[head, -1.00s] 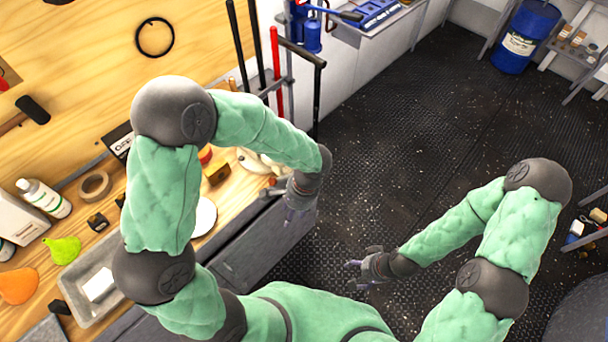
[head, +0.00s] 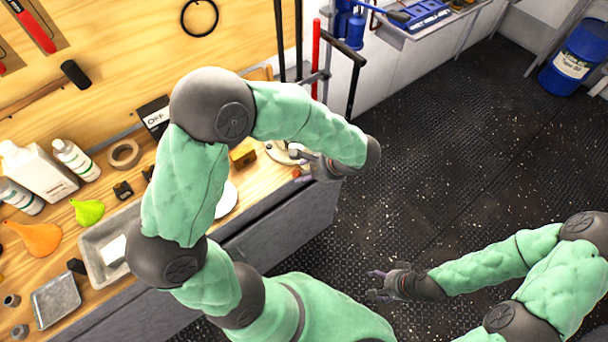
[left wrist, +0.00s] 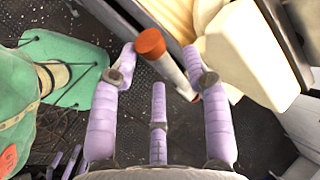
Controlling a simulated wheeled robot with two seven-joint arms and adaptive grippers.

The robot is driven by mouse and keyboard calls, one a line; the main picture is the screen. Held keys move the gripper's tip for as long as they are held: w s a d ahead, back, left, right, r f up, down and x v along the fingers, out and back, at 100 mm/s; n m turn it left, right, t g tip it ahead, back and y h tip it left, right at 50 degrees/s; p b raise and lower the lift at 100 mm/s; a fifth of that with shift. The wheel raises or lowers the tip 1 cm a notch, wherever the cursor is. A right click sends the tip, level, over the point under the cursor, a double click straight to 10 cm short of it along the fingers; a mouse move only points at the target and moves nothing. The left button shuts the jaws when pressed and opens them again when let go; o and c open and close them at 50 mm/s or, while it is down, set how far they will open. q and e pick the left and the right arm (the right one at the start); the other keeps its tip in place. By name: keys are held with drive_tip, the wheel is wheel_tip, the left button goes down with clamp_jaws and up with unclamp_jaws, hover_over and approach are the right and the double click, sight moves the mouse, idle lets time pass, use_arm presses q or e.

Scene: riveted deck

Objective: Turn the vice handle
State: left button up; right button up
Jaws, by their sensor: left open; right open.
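The cream vice (head: 280,152) sits at the bench's front edge in the head view, partly hidden by my left arm. The left wrist view shows its cream body (left wrist: 246,55) close up. The handle, a pale rod (left wrist: 178,76) with an orange end knob (left wrist: 150,42), reaches between my left fingers. My left gripper (left wrist: 161,57) is open around the rod, its fingers apart on both sides; contact cannot be told. In the head view my left gripper (head: 304,166) is beside the vice. My right gripper (head: 379,285) is open and empty over the floor.
The wooden bench (head: 90,215) holds bottles, a tape roll (head: 125,154), funnels and a grey tray (head: 90,250). Upright bars (head: 316,60) stand behind the vice. The dark deck floor (head: 470,150) is clear to the right. A blue drum (head: 575,58) stands far right.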

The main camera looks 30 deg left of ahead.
use_arm(q)
drive_tip(key=shift+x, duration=1.4)
clamp_jaws()
